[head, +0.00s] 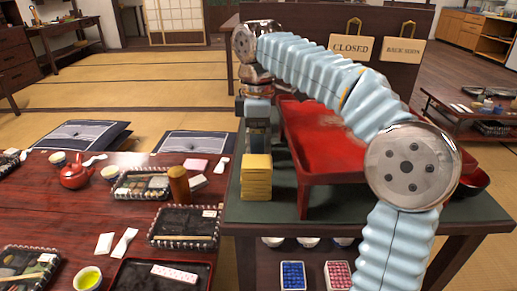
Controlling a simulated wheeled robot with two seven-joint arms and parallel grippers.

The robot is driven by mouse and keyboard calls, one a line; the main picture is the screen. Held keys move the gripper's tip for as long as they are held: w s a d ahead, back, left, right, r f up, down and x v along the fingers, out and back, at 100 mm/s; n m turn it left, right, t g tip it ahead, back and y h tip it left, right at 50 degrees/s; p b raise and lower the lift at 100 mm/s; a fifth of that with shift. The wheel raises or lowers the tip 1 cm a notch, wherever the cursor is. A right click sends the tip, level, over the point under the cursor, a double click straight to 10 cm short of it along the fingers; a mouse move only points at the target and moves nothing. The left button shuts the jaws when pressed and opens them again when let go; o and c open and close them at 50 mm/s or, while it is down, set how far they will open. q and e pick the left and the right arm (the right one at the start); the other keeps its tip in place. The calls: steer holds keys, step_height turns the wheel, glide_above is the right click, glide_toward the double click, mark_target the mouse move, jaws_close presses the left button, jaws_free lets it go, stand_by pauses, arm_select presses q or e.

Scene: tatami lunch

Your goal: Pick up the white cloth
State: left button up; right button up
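Two small white pieces lie on the dark red table: a flat rectangular one (105,242) and a narrower, pinched-looking one (125,242) right of it. They look like folded cloth or paper; I cannot tell which is the white cloth. A similar small white piece (94,160) lies near the teapot. My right arm reaches in from the lower right and bends over the green-topped counter. Its gripper (258,143) points down just behind a stack of yellow blocks (256,178), well right of the white pieces. Its fingertips are hidden, so its opening is unclear. My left gripper is out of view.
The low table (60,215) holds a red teapot (74,174), cups, black lunch trays (185,227) and a brown cylinder (179,184). A red stand (303,172) is on the counter (350,208). Dark cushions (85,135) lie on the tatami behind.

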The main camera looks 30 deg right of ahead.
steer(key=shift+c, duration=0.4)
steer(key=c, duration=1)
steer(key=shift+o, duration=0.2)
step_height(320, 180, up, 10)
steer(key=p, duration=0.4)
